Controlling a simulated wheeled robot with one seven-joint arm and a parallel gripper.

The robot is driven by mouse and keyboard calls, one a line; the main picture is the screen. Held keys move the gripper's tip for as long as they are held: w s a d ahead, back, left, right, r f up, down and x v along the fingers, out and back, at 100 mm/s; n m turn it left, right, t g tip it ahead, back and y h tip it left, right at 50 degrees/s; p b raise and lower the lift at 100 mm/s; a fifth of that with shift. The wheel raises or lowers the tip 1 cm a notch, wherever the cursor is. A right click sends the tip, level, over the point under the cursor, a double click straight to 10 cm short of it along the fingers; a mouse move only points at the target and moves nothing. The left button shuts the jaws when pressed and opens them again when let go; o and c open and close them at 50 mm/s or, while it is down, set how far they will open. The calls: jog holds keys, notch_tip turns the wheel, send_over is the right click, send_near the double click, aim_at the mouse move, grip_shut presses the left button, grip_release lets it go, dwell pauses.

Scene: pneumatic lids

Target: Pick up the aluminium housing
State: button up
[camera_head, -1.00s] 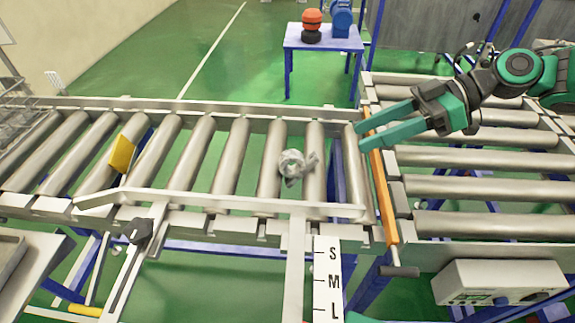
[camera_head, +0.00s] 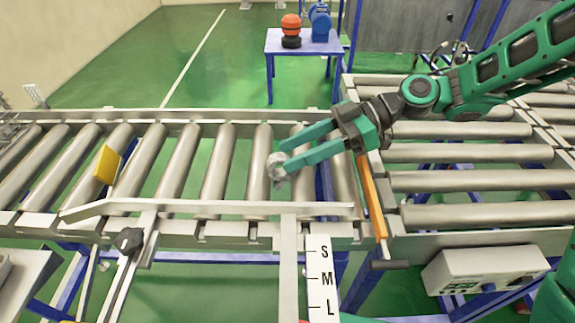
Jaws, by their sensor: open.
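The aluminium housing (camera_head: 277,168) is a small silvery-grey cast part on the rollers of the left conveyor, near its right end. My gripper (camera_head: 283,154) has green fingers that point left and reach over the housing. The gripper is open. The fingertips are at the housing and partly cover its right side. I cannot tell whether they touch it.
The conveyor's front rail (camera_head: 230,207) runs just in front of the housing. An orange bar (camera_head: 371,195) stands at the right conveyor's edge. A yellow plate (camera_head: 106,165) is farther left among the rollers. A control box (camera_head: 480,272) is at lower right. A blue table (camera_head: 302,46) stands behind.

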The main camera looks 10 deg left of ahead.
aim_at(284, 156)
jog(key=shift+x, duration=1.6)
jog(key=shift+w, duration=0.15)
grip_shut()
jog(key=shift+r, duration=0.2)
